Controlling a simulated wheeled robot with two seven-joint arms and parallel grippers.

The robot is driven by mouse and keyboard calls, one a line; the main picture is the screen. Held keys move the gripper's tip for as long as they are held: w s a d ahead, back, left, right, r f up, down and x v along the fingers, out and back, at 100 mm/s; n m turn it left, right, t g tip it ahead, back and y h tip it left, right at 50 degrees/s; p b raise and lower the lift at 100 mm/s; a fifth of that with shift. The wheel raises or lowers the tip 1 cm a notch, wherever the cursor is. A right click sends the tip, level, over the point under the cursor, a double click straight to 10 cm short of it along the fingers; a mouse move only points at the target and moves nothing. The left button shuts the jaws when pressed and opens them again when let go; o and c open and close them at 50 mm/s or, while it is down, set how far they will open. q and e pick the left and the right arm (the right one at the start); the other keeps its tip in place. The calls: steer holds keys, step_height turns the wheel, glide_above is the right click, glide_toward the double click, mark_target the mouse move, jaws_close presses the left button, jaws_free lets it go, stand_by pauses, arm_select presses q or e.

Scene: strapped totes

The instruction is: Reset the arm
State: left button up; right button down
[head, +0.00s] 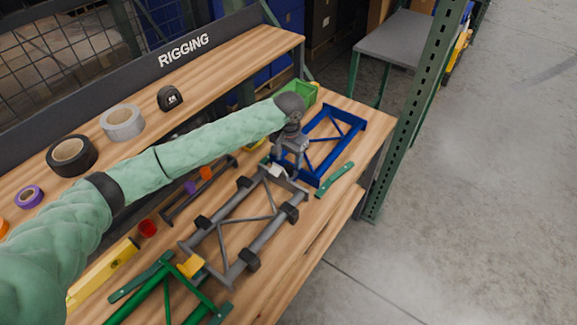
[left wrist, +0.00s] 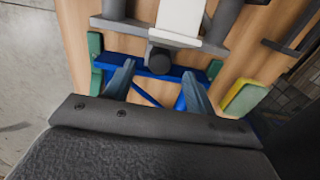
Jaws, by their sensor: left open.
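My left arm, in a green sleeve, reaches across the bench in the head view. My left gripper (head: 290,155) is over the gap between the grey frame (head: 222,245) and the blue frame (head: 352,122). In the left wrist view its two fingers (left wrist: 160,85) are apart, with the blue frame (left wrist: 150,70) beneath and between them. A grey bar with a white block (left wrist: 180,18) lies just beyond the fingertips. I cannot tell whether the fingers touch anything. My right gripper is in neither view.
The wooden bench (head: 310,240) also holds a green frame (head: 165,290), a yellow level (head: 103,273) and a green bin (head: 300,93). Tape rolls (head: 122,122) and a tape measure (head: 169,98) lie on the raised shelf. A green rack post (head: 415,110) stands right of the bench.

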arm_select(q)
steer(key=shift+r+b, duration=0.45)
steer(key=shift+r, duration=1.6)
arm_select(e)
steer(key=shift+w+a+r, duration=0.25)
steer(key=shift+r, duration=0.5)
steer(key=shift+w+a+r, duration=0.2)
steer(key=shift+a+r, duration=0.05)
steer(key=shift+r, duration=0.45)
